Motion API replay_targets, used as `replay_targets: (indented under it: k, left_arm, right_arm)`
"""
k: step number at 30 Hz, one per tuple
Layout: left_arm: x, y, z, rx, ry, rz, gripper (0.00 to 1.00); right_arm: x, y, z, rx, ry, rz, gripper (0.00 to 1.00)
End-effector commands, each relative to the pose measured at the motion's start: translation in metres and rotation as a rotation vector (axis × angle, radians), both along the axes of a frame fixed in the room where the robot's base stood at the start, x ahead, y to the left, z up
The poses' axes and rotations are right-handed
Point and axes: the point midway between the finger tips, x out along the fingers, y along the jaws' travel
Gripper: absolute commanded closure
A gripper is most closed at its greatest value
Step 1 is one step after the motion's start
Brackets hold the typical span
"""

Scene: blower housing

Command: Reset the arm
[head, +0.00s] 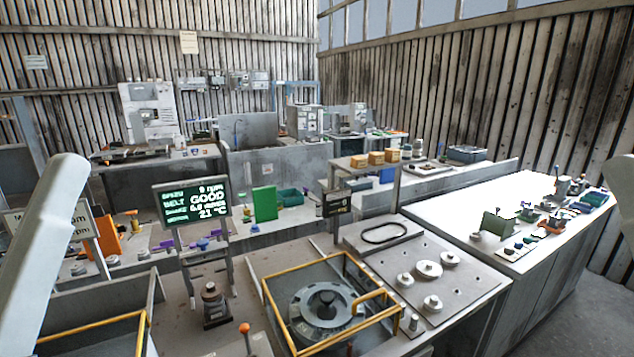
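Part of my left arm shows as a pale grey link along the left edge of the head view, and its gripper is out of the picture. A small piece of my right arm shows at the right edge, and its gripper is also out of the picture. The blower housing (326,306), a round grey part with a central hub, sits inside a yellow-railed frame (281,318) at the front centre. No gripper is seen touching it.
A plate with several round discs (428,269) and a black belt loop (385,232) lie right of the frame. An orange-knobbed lever (245,329) stands at front. A bright bench (480,205) with small parts is at right.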

Motion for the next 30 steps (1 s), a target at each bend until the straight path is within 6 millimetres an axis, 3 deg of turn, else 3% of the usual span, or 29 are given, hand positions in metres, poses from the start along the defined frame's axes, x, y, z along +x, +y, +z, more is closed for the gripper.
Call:
replay_targets:
  k: [1, 5, 15, 18, 23, 30]
  left_arm:
    - [0.0, 0.0, 0.035, 0.0, 0.0, 0.001, 0.17]
    - [0.0, 0.001, 0.089, 0.0, 0.0, 0.003, 0.17]
    - [0.0, 0.001, 0.257, 0.0, 0.0, 0.004, 0.17]
    - [0.0, 0.001, 0.295, 0.0, 0.0, 0.004, 0.17]
    - [0.0, 0.001, 0.325, 0.0, 0.0, 0.004, 0.17]
    - [0.0, 0.001, 0.323, 0.0, 0.0, 0.004, 0.17]
  right_arm:
    - [0.0, 0.0, 0.035, 0.0, 0.001, 0.0, 1.0]
    - [0.0, 0.0, 0.089, 0.0, 0.001, 0.0, 1.0]
    - [0.0, 0.0, 0.258, 0.0, 0.001, 0.0, 1.0]
    - [0.0, 0.0, 0.296, 0.0, 0.001, 0.0, 1.0]
    - [0.0, 0.0, 0.325, 0.0, 0.001, 0.0, 1.0]
    - [0.001, 0.0, 0.323, 0.0, 0.002, 0.0, 1.0]
